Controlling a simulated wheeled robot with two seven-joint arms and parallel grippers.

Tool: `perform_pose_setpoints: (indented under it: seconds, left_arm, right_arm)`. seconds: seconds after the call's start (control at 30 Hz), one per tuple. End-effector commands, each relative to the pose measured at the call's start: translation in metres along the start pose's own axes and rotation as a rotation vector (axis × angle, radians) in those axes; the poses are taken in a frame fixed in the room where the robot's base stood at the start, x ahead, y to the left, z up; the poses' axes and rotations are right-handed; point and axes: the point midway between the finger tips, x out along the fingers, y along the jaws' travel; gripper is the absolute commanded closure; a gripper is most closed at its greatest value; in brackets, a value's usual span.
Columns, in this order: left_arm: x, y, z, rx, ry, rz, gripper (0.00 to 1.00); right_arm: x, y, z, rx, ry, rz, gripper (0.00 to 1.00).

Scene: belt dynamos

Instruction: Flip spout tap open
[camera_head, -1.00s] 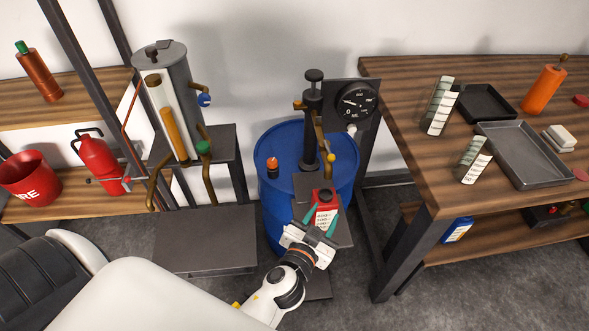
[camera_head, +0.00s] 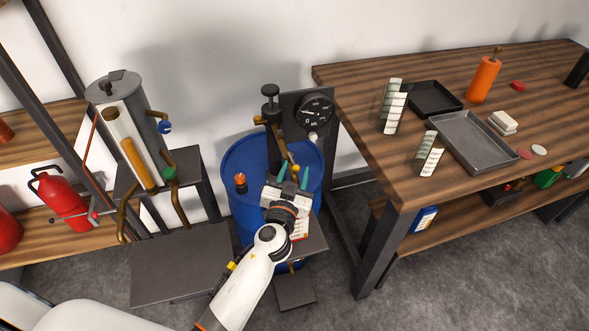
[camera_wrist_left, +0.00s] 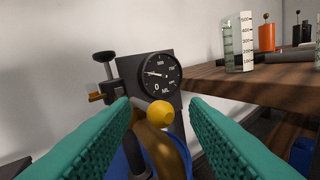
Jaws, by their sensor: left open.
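A brass spout (camera_head: 279,143) comes off the black pump (camera_head: 271,108) on the blue drum (camera_head: 238,190). A yellow ball knob (camera_head: 295,168) sits on the spout's lower part. In the left wrist view the knob (camera_wrist_left: 160,113) is between the green fingers, with a gap on both sides. The curved spout (camera_wrist_left: 150,148) runs below it. My left gripper (camera_head: 292,175) is open and empty around the knob. Its wrist hides part of a labelled container (camera_head: 300,230) on a small stand. My right gripper is not in view.
A dial gauge (camera_head: 314,109) stands on a dark panel behind the pump. A wooden table (camera_head: 370,110) with trays and measuring vessels is to the right. A grey cylinder (camera_head: 130,90) with brass taps stands on the left. An orange-topped cap (camera_head: 240,182) sits on the drum.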

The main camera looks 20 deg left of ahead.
Motion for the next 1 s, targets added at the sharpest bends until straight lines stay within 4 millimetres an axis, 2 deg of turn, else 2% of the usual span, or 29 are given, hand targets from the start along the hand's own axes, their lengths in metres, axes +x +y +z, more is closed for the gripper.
perform_pose_setpoints:
  seconds: [0.33,0.6,1.0]
  left_arm:
    - [0.0048,0.0002,-0.0004,0.000,0.000,0.000,0.59]
    - [0.0045,0.0001,-0.0004,0.000,0.001,0.000,1.00]
    - [0.0025,0.0052,-0.0008,0.001,-0.013,-0.074,1.00]
  right_arm:
    - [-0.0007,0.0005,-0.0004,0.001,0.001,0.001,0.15]
    - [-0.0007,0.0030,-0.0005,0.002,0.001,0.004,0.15]
    - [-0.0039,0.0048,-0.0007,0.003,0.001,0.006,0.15]
